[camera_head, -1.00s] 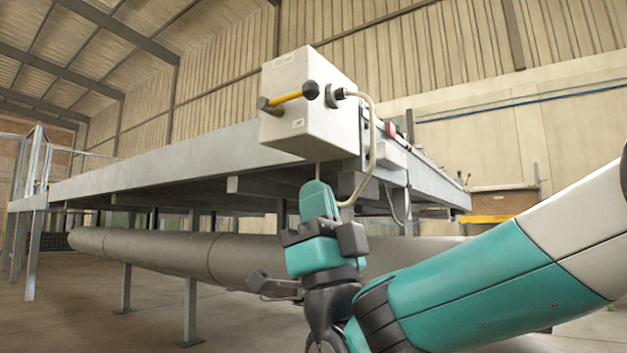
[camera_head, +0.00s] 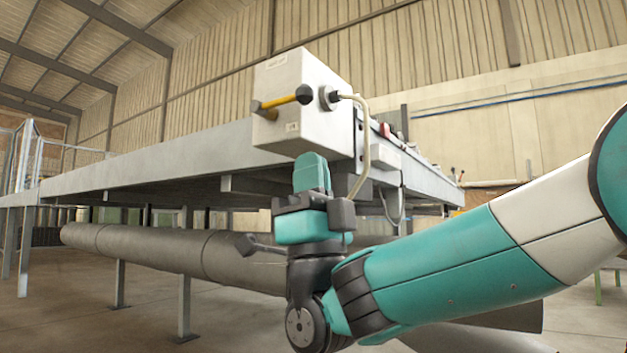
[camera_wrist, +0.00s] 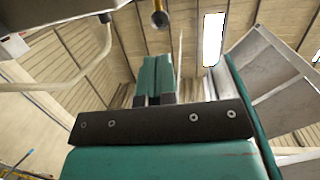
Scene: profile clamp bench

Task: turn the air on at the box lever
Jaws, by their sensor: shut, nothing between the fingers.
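The white box (camera_head: 300,102) is fixed at the near corner of the bench in the head view. Its yellow lever (camera_head: 281,101) lies nearly level across the front face, from a brass pivot at the left to a black knob (camera_head: 304,94) at the right. In the wrist view the lever's end (camera_wrist: 160,17) shows at the top, and the box's underside (camera_wrist: 22,20) at the upper left. My gripper (camera_head: 311,160) points up, below the box and apart from the lever. Its teal fingers (camera_wrist: 155,66) are together, with nothing between them.
A pale hose (camera_head: 365,140) curves down from the box's right side, close to my gripper's right. The long grey bench (camera_head: 150,163) runs back and left. A large grey pipe (camera_head: 170,247) lies beneath it. Open air lies in front of the box.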

